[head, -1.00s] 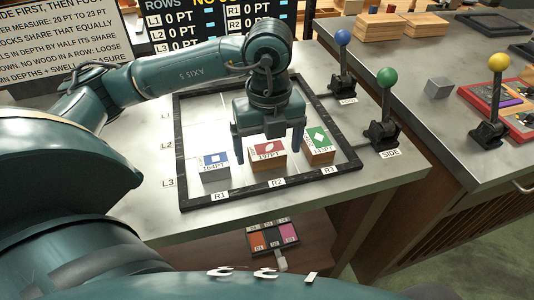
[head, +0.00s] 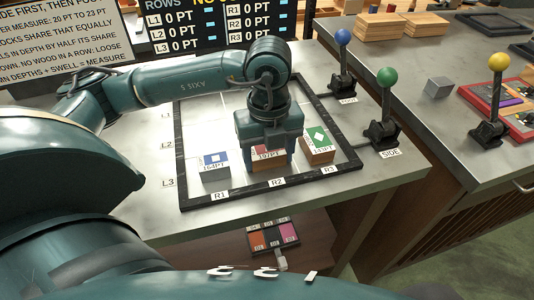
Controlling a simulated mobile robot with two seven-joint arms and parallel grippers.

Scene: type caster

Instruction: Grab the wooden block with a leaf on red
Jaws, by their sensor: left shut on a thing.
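The wooden block with a leaf on red (head: 268,165) stands in the frame's front row above the R2 label, between two other blocks. Its red top is mostly hidden by my left gripper; part of the label and the wooden front show. My left gripper (head: 269,150) points down over this block and is shut on it. The block appears to stand on the frame floor. My right gripper is not in view.
A grey block with a blue top (head: 215,165) stands close on the left, and a wooden block with a green top (head: 318,145) close on the right. A dark frame (head: 184,150) surrounds them. Levers with blue (head: 342,37), green (head: 387,77) and yellow (head: 499,62) knobs stand to the right.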

